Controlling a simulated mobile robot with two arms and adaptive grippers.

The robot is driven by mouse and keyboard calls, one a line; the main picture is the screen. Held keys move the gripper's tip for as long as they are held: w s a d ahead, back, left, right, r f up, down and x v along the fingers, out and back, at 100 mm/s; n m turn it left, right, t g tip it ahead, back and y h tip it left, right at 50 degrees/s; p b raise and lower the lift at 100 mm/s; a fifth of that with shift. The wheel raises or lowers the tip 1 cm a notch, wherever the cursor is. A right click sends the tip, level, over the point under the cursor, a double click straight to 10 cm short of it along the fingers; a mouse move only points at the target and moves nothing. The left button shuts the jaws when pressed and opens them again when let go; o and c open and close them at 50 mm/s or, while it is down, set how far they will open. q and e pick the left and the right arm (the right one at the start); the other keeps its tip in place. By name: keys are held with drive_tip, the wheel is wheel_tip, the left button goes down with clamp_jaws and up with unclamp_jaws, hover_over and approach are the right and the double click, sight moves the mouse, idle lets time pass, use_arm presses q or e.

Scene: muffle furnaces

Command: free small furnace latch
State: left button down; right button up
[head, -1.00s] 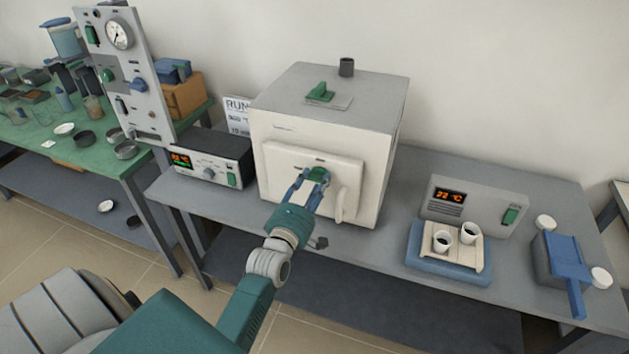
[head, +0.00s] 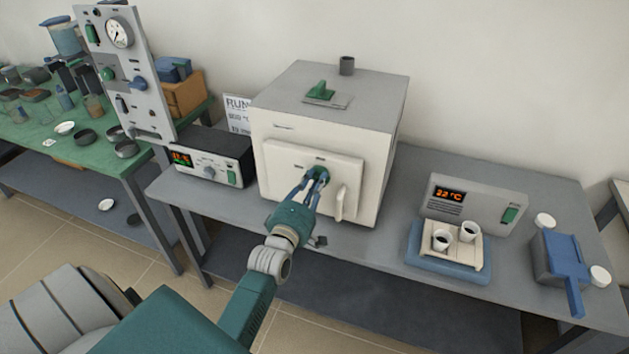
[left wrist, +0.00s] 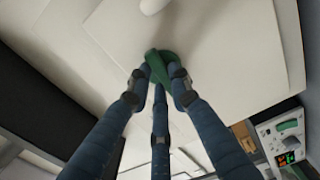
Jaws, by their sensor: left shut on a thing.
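The small furnace (head: 325,110) is a white box with a grey top on the grey bench. Its door (head: 290,165) is closed against the front, with a pale vertical handle (head: 341,203) at the right. The green latch (head: 318,172) sits near the top middle of the door. My left gripper (head: 316,180) is at the latch, its blue fingers shut on it. In the left wrist view the green latch (left wrist: 158,66) stands between the fingertips, partly hidden by them. My right gripper is in neither view.
A black controller box (head: 212,160) stands left of the furnace, near a tall gauge panel (head: 125,70). To the right are a grey controller (head: 470,203), a blue-based tray (head: 447,268) with two white cups, and a blue-topped box (head: 562,260). Bench between furnace and tray is clear.

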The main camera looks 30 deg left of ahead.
use_arm(q)
drive_tip(key=m+p, duration=0.1)
drive_tip(key=m, duration=0.2)
drive_tip(key=shift+d, duration=0.1)
drive_tip(key=shift+d+f+m+p, duration=0.15)
drive_tip(key=shift+m+p, duration=0.4)
drive_tip(key=shift+m, duration=2.95)
drive_tip(key=shift+f+m+p, duration=0.15)
drive_tip(key=shift+m+p, duration=0.4)
drive_tip(key=shift+m, duration=2.95)
drive_tip(key=c, duration=1.6)
unclamp_jaws()
drive_tip(key=shift+o, duration=0.2)
